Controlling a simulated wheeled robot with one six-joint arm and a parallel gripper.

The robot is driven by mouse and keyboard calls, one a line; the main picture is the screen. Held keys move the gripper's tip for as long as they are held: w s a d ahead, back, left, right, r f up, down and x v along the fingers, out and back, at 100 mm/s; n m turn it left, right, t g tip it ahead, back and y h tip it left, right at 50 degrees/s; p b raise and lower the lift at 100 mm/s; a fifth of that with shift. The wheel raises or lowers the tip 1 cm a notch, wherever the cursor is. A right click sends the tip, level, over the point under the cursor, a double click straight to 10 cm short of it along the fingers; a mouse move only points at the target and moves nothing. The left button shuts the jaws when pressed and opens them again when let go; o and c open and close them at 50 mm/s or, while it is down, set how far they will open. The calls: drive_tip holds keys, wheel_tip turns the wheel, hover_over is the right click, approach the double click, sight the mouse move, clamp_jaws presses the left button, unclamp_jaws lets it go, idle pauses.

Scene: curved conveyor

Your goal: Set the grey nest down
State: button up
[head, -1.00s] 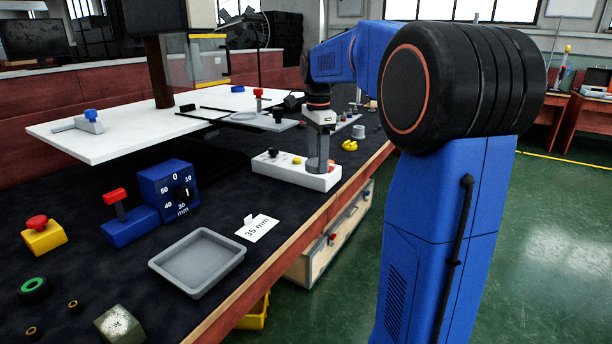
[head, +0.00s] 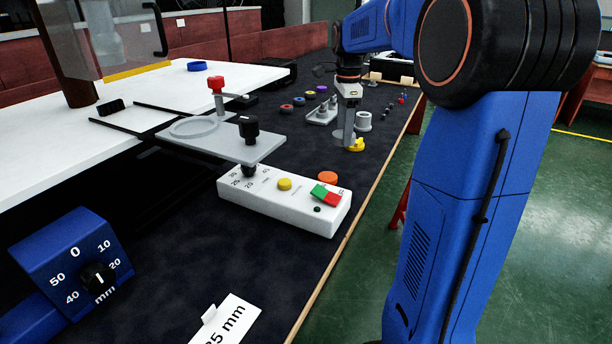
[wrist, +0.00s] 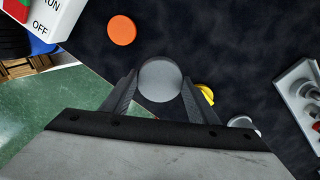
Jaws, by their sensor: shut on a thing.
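My gripper (head: 347,112) is out over the dark bench top, beyond the white control box. It is shut on a grey round piece, which I take to be the grey nest (wrist: 160,78). In the wrist view the nest sits between the two fingertips and shows as a plain round face. In the head view its grey lower end (head: 343,136) shows under the fingers, close above or on the bench; I cannot tell whether it touches.
The control box (head: 270,200) stands nearer, with an orange disc (head: 328,177) beside it. A yellow piece (head: 357,146) and another grey cylinder (head: 363,121) are close to the gripper. A pale tray (head: 321,112) with grey parts lies left. Dark bench around is partly clear.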

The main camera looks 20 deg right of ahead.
sight(342, 163)
drive_tip(key=f, duration=0.3)
drive_tip(key=shift+w+d+f, duration=0.25)
drive_tip(key=shift+w+f, duration=0.05)
drive_tip(key=shift+f, duration=2.05)
drive_tip(key=shift+f, duration=0.1)
drive_tip(key=o, duration=1.2)
wheel_tip(342, 163, up, 12)
drive_tip(key=shift+r, duration=0.1)
